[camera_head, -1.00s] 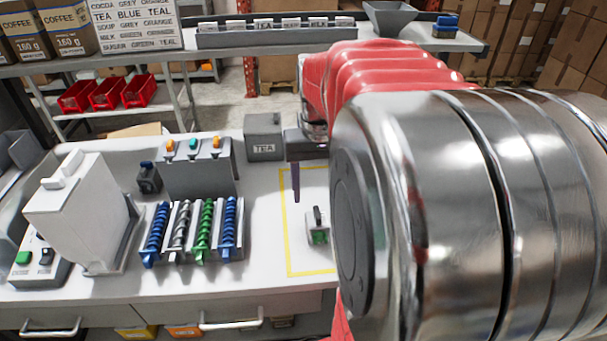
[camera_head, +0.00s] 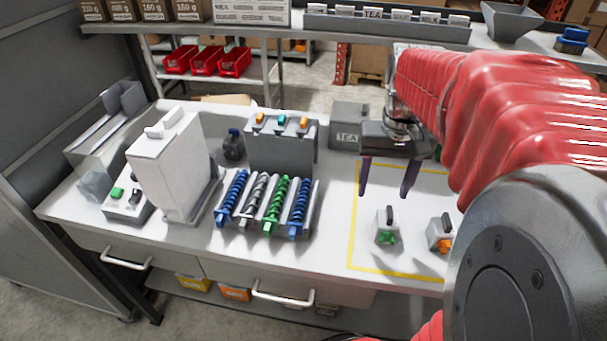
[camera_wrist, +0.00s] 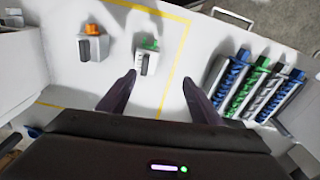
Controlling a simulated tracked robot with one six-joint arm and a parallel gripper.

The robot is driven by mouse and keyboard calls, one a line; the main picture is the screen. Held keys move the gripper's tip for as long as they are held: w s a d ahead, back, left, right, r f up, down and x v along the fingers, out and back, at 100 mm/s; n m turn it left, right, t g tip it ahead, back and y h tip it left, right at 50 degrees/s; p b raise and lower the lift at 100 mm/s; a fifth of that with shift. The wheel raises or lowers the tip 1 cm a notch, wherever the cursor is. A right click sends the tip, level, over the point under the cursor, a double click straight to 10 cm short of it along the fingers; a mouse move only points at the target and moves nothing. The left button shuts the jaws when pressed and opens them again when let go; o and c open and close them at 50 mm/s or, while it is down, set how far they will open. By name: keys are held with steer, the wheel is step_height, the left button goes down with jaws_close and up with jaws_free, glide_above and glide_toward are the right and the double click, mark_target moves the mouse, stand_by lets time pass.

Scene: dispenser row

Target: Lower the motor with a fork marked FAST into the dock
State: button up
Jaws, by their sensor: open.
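Two small grey motors with dark handles stand apart inside a yellow outline on the bench. One motor has a green fork (camera_head: 386,229); the other has an orange fork (camera_head: 437,234). The wrist view shows the green-fork motor (camera_wrist: 146,62) just ahead of the fingers and the orange-fork motor (camera_wrist: 92,47) farther left. No FAST mark is readable on either. My gripper (camera_head: 384,190) is open and empty above and behind the green-fork motor; its fingers also show in the wrist view (camera_wrist: 159,82). I cannot tell which part is the dock.
A tall white unit (camera_head: 168,165) stands left, beside a box with green and black switches (camera_head: 128,198). Blue, grey and green augers (camera_head: 262,205) lie in a row before a grey block (camera_head: 281,143). A TEA box (camera_head: 348,127) stands behind the outline.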

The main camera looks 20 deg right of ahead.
steer(key=s+a+n+t, duration=0.2)
steer(key=a, duration=0.7)
steer(key=s+a+n+t, duration=0.2)
steer(key=a+n+t, duration=0.1)
steer(key=a, duration=0.7)
steer(key=shift+s+a+r+n, duration=0.2)
steer(key=shift+s+n, duration=0.05)
steer(key=shift+n, duration=0.05)
steer(key=shift+c, duration=0.6)
